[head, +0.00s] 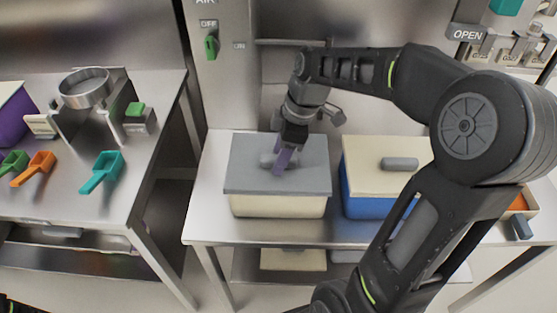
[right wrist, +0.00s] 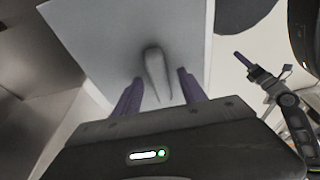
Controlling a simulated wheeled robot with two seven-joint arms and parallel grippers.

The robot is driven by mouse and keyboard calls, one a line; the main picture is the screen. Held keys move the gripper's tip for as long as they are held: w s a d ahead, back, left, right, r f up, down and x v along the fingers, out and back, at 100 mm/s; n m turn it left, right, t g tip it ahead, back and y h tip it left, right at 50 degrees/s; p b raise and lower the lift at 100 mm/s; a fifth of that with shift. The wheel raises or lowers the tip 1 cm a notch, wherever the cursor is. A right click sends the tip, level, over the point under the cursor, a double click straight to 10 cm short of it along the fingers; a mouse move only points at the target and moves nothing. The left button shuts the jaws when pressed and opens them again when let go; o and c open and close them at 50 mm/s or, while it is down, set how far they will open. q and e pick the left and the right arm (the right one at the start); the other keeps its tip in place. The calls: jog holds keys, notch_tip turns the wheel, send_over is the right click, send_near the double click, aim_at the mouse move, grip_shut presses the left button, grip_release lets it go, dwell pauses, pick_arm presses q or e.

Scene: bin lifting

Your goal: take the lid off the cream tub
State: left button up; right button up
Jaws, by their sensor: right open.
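The cream tub (head: 278,206) stands on the steel table with its grey lid (head: 250,181) on top. The lid also fills much of the right wrist view (right wrist: 105,40). A grey handle sits on the lid, and in the right wrist view the handle (right wrist: 157,72) lies between my purple fingers, with gaps on both sides. My right gripper (head: 282,165) is open over the handle and partly hides it. It also shows in the right wrist view (right wrist: 159,84). My left gripper (right wrist: 243,61) appears small at the right of that view; its opening is unclear.
A blue tub (head: 365,207) with a cream lid (head: 365,160) stands close to the right. A left-hand counter holds a teal scoop (head: 103,171), an orange scoop (head: 36,168) and a metal ring (head: 86,88). A gap separates the counter and table.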

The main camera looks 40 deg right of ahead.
grip_shut()
dwell(0.5)
